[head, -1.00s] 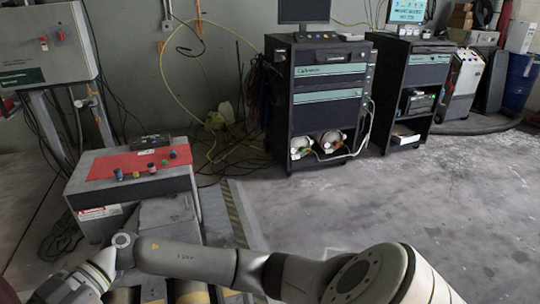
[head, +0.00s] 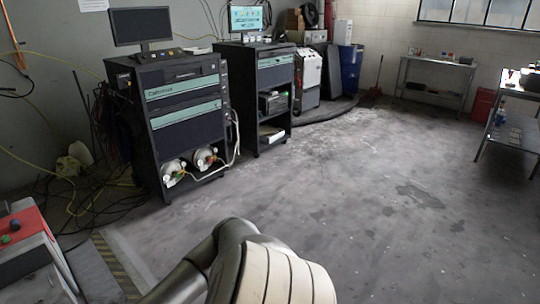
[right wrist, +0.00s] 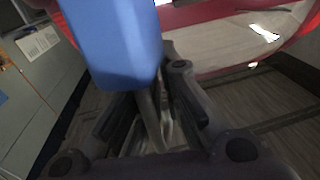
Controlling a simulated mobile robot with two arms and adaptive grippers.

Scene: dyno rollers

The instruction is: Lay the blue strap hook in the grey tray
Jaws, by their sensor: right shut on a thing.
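My right gripper (right wrist: 158,118) shows in the right wrist view, its dark fingers close together. A blue piece, the blue strap hook (right wrist: 122,45), stands large at the gripper, and a narrow metallic part runs down between the fingers. The gripper is shut on it; the exact contact is in shadow. In the head view one of my arms crosses the bottom, its hand out of frame. My left gripper is not in view. I cannot make out the grey tray in any view.
A metal table (head: 437,63) with small items stands at the back right, and a shelved bench (head: 512,137) at the right edge. Two dark equipment cabinets (head: 185,125) (head: 272,105) stand at the left. A red-topped box (head: 25,228) is at the lower left. The middle floor is clear.

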